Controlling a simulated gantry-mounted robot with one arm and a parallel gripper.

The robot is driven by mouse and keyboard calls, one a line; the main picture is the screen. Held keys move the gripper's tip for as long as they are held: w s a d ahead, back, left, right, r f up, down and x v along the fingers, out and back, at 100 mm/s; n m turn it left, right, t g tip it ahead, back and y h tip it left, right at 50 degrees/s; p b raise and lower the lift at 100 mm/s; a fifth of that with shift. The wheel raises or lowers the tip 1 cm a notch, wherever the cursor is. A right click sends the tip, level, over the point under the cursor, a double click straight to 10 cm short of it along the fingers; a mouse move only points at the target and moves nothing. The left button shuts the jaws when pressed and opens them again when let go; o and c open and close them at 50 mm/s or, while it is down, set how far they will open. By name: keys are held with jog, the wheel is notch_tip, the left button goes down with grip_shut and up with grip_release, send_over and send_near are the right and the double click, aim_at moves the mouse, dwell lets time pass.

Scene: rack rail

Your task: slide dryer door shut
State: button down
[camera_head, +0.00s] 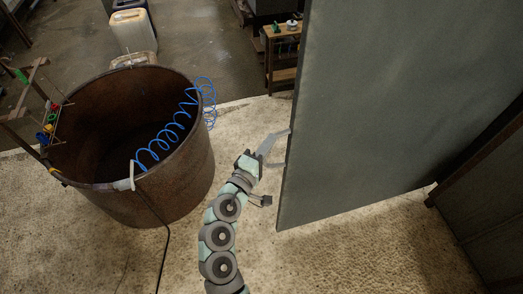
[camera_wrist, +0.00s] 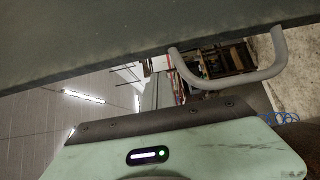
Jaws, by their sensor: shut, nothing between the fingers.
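The dryer door (camera_head: 400,100) is a large grey-green panel that fills the upper right of the head view; it crosses the top of the wrist view (camera_wrist: 100,40). Its light grey U-shaped handle (camera_head: 273,140) sticks out from the door's left side in the head view and shows whole in the wrist view (camera_wrist: 235,82). My gripper (camera_head: 252,162) is just left of the handle, shut and empty. I cannot tell whether it touches the handle. The fingertips are hard to make out.
A rusty round drum (camera_head: 185,175) with a blue coiled hose (camera_head: 170,137) stands left of my arm. A dark panelled wall (camera_head: 485,195) is at the right. Jerrycans (camera_head: 132,32) and a small wooden shelf (camera_head: 281,50) stand behind. Pale floor (camera_head: 345,255) is clear below the door.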

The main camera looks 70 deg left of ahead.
aim_at(292, 126)
jog(key=w, duration=0.2)
jog(key=w+a+p, duration=0.1)
jog(key=w, duration=0.1)
jog(key=shift+w+r, duration=0.1)
jog(key=shift+w, duration=0.65)
jog(key=shift+w, duration=0.15)
